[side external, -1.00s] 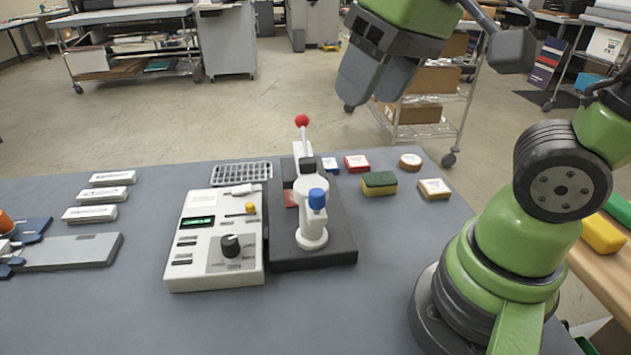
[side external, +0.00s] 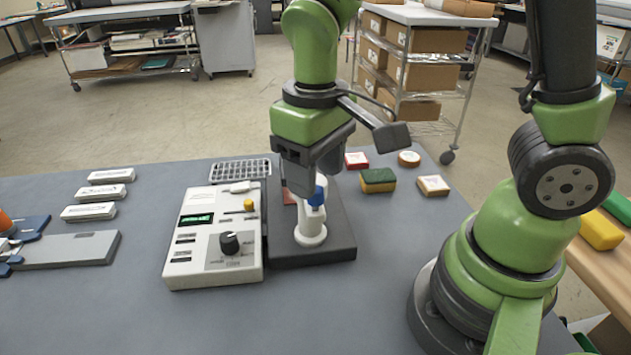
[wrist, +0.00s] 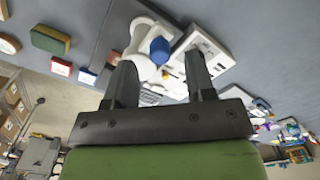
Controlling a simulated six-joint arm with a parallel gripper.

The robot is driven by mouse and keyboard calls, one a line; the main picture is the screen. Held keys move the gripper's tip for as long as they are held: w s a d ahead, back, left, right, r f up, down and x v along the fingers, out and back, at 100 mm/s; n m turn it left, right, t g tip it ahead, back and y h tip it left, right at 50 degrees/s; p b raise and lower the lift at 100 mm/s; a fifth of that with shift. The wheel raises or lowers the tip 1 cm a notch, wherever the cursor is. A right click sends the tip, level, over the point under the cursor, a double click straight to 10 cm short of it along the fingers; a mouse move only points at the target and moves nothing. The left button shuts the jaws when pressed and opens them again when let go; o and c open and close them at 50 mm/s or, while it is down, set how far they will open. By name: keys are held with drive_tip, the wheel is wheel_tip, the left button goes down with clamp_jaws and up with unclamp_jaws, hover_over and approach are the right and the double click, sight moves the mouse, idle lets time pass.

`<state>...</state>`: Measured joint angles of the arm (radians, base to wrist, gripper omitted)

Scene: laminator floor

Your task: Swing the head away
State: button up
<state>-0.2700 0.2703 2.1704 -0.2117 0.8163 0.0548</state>
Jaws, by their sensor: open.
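The press with the swinging head stands on a dark base plate (side external: 335,230) on the grey table. Its white column (side external: 311,232) and blue knob (side external: 317,193) show below my gripper (side external: 312,185) in the side view; the head's rear part and the red-tipped lever are hidden behind my gripper there. My gripper is open, fingers pointing down, right at the head. In the wrist view the blue knob (wrist: 160,49) and white head (wrist: 140,62) lie between and beyond the open fingers of my gripper (wrist: 160,75). I cannot tell whether a finger touches the head.
A white control box (side external: 213,250) with a black dial stands close on the left of the press. A green-yellow sponge (side external: 378,181), a red-edged block (side external: 356,160) and small stamps lie to the right. The front table area is clear.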

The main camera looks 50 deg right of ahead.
drive_tip(key=shift+f, duration=1.25)
clamp_jaws()
drive_tip(key=shift+w+a+m, duration=0.15)
drive_tip(key=shift+m, duration=0.15)
drive_tip(key=w+m, duration=0.6)
drive_tip(key=m, duration=0.8)
drive_tip(key=shift+w+a, duration=0.3)
drive_tip(key=shift+m, duration=0.3)
